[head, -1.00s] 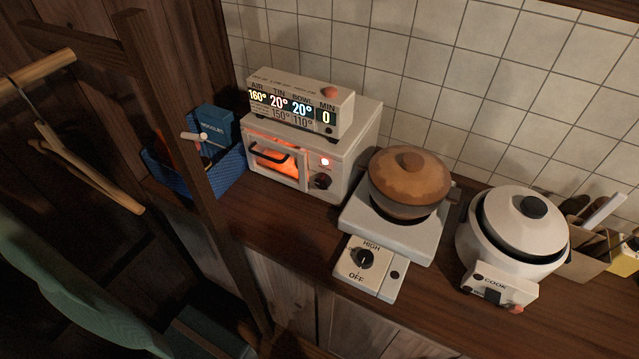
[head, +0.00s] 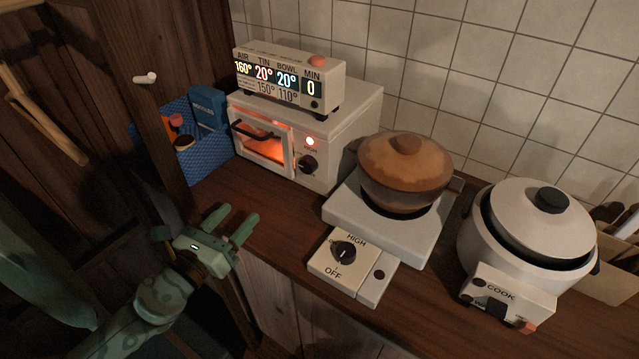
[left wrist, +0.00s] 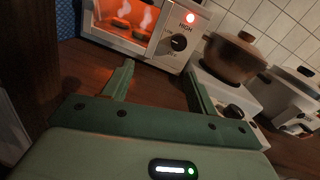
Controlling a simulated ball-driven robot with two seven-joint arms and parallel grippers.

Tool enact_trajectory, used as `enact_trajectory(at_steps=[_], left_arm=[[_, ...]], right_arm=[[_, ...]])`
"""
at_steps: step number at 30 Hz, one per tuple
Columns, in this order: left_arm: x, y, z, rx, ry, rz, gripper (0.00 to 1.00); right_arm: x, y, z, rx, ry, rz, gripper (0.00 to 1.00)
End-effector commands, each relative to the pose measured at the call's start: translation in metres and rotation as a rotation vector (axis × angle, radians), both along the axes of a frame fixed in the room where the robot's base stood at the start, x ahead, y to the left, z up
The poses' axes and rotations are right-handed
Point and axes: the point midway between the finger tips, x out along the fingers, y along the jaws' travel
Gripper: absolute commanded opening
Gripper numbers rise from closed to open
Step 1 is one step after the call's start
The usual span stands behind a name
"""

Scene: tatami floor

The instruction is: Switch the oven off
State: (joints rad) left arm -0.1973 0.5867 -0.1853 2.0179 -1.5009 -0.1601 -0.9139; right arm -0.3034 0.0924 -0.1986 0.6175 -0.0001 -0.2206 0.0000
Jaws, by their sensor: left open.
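The white toaster oven (head: 325,150) stands against the tiled wall. Its window (head: 262,143) glows orange and its red lamp (head: 310,141) is lit. Its black knob (head: 307,164) sits below the lamp, beside the word HIGH; in the left wrist view the oven knob (left wrist: 179,43) is beyond my fingers. My left gripper (head: 238,220) is open and empty, in front of and below the oven, apart from it. In the left wrist view the fingers (left wrist: 158,85) are spread. Two items show behind the window in that view. My right gripper is not in view.
A display box (head: 285,80) reading 160°, 20°, 20° and 0 sits on the oven. A hot plate (head: 385,225) with a lidded brown pot (head: 405,170) is to the right, then a white cooker (head: 525,230). A blue basket (head: 205,158) stands left. A dark wooden post (head: 165,110) is nearby.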

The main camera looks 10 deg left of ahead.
Motion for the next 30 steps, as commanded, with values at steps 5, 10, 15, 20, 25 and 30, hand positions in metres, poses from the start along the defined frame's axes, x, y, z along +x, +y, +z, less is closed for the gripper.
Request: enact_trajectory(at_steps=[5,10,15,20,25,30], left_arm=[[0.004,-0.016,0.009,0.322,-0.091,-0.134,0.58],[0.018,-0.024,0.012,0.363,-0.103,-0.147,0.58],[0.053,-0.039,0.014,0.359,-0.105,-0.144,0.58],[0.092,-0.056,0.010,0.356,-0.102,-0.145,0.58],[0.126,-0.072,0.008,0.357,-0.100,-0.146,0.58],[0.146,-0.081,0.007,0.357,-0.099,-0.147,0.58]], right_arm=[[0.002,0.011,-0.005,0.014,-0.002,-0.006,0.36],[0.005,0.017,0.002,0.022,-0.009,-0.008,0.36],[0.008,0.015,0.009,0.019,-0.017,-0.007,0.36],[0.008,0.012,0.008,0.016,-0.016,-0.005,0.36],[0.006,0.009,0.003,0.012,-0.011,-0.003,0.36],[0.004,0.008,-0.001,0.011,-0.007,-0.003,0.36]])
